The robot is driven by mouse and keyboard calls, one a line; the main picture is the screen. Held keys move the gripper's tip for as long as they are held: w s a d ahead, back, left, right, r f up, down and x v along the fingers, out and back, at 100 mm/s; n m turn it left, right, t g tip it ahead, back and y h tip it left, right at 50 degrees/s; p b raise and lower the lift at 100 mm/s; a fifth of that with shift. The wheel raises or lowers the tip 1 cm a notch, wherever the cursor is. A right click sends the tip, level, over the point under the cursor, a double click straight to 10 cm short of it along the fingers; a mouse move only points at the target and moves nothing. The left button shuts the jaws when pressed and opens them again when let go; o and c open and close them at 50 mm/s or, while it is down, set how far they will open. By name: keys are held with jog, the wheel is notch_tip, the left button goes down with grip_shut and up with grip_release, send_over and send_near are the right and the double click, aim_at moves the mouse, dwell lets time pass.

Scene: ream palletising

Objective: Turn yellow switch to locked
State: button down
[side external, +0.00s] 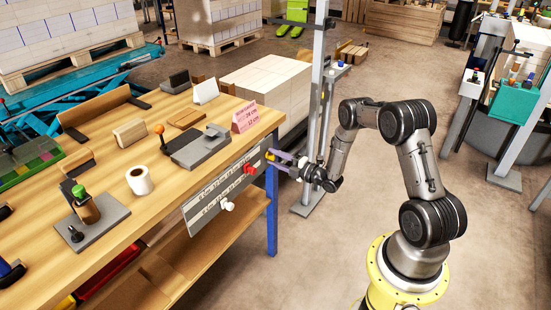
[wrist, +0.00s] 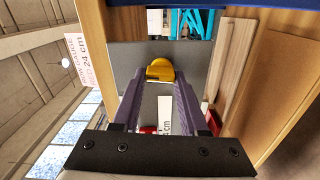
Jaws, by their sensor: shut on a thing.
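The yellow switch (side external: 270,156) is at the right end of a grey panel (side external: 205,212) on the front edge of the workbench. My gripper (side external: 281,158) reaches it from the right, with its purple fingers at the switch. In the wrist view, the yellow switch (wrist: 160,70) shows as a rounded knob between the tips of my gripper (wrist: 160,82), which is shut on it. The fingers cover part of its sides. I cannot tell from the frames which marked position the switch points to. A red switch (side external: 250,169) and a white switch (side external: 228,206) are on the same panel.
The wooden workbench (side external: 110,165) carries a pink sign (side external: 244,117), a tape roll (side external: 139,181) and a grey device with an orange-tipped lever (side external: 198,147). A blue bench leg (side external: 271,210) stands below my gripper. A grey post (side external: 322,90) stands close behind my wrist.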

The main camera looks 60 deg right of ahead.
jog(key=shift+n, duration=0.5)
jog(key=shift+c, duration=2.2)
grip_release()
jog(key=shift+s, duration=0.15)
jog(key=s, duration=1.3)
jog(key=shift+s, duration=0.3)
jog(key=shift+a, duration=0.1)
